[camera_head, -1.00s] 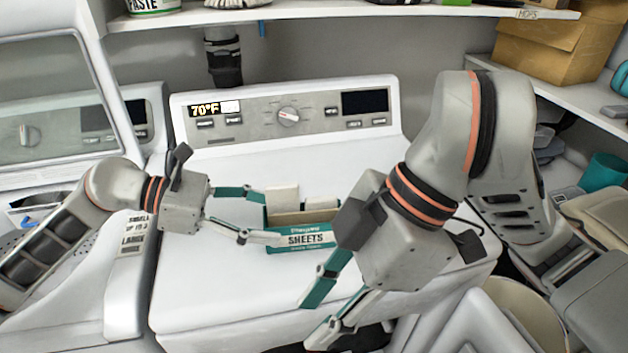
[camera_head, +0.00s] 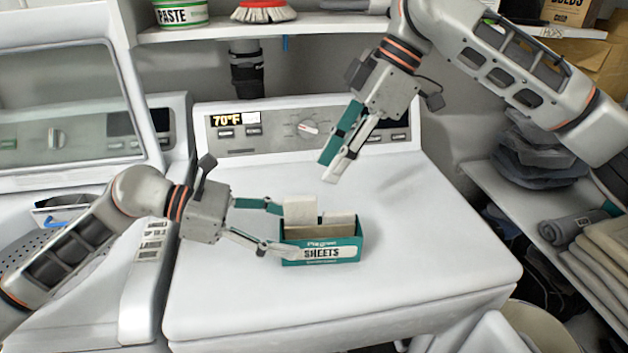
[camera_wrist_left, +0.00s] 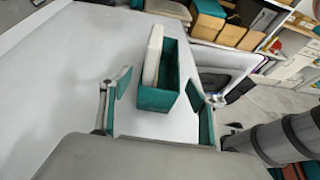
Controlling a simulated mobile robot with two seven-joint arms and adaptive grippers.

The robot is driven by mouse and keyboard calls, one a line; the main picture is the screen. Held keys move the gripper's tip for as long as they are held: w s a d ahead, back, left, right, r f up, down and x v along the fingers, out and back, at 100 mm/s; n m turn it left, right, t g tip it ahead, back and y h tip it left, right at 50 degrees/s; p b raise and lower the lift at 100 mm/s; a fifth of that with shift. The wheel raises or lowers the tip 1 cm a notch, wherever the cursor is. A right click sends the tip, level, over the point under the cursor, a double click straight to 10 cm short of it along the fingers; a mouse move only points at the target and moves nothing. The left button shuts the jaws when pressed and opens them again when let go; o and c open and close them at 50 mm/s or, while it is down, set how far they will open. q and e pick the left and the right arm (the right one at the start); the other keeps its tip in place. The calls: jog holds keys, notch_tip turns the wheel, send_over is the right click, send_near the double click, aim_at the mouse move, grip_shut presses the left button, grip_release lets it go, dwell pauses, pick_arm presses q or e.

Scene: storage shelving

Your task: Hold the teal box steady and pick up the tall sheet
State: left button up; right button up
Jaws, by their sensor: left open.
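The teal box (camera_head: 342,252), labelled SHEETS, stands upright on the white washer top. The tall sheet (camera_head: 299,209), off-white, rises above the box's rim at its left; a lower sheet (camera_head: 339,218) shows beside it. My left gripper (camera_head: 286,231) is open at the box's left end, its fingers spread around that end. In the left wrist view the teal box (camera_wrist_left: 158,99) and the tall sheet (camera_wrist_left: 153,58) lie between and beyond the left gripper's fingers (camera_wrist_left: 160,88). My right gripper (camera_head: 327,171) hangs above and behind the box, apart from it, with nothing visible held; its finger gap is unclear.
The washer's control panel (camera_head: 300,130) stands behind the box. A shelf (camera_head: 212,31) with a paste tub (camera_head: 181,13) and a brush (camera_head: 263,11) runs above. Folded cloths (camera_head: 605,245) lie on the right shelf. The washer top (camera_head: 430,240) is clear right of the box.

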aim_at(333, 251)
pick_arm(q)
jog(key=x, duration=0.7)
jog(key=shift+d+f, duration=0.15)
jog(key=c, duration=1.2)
jog(key=shift+c, duration=0.2)
